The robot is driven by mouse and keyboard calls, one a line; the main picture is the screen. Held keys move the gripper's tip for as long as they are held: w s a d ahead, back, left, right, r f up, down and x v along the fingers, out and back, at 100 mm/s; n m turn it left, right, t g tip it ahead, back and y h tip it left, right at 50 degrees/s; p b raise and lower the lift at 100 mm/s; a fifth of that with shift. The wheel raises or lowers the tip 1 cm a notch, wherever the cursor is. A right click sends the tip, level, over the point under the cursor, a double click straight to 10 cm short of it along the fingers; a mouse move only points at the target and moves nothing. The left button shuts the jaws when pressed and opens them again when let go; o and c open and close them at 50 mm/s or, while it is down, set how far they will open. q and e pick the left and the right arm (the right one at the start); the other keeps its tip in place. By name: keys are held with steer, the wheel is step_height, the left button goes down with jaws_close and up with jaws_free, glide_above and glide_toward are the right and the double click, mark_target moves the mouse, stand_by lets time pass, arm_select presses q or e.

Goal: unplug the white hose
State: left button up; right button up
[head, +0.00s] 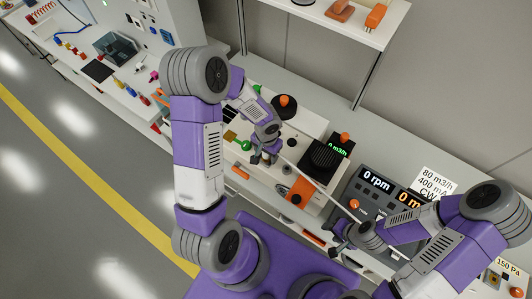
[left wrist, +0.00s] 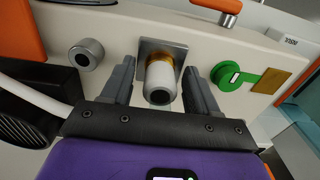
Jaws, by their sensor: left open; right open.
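The white hose (head: 318,187) runs in the head view from near my left gripper (head: 263,157) down toward my right gripper (head: 342,240). In the left wrist view the white hose (left wrist: 30,94) enters from the left edge and passes out of sight behind my gripper body. My left gripper (left wrist: 160,68) is open, its fingers on either side of a white and brass fitting (left wrist: 160,78) on a square metal plate. Both fingers look apart from the fitting. Whether the hose joins this fitting is hidden. My right gripper is open beside the display console.
A black ribbed block (head: 323,160) stands right of my left gripper. The display console (head: 380,195) is near my right arm. A shelf (head: 345,20) overhangs the back.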

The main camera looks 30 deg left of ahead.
arm_select(q)
steer(key=shift+b, duration=0.3)
arm_select(e)
steer(key=shift+f, duration=0.4)
stand_by(0.4)
arm_select(q)
jaws_close()
steer(key=shift+r, duration=0.1)
arm_select(e)
steer(key=shift+r, duration=0.15)
arm_select(q)
steer(key=shift+r+p, duration=2.05)
steer(key=shift+r, duration=0.85)
arm_select(e)
steer(key=shift+r, duration=1.95)
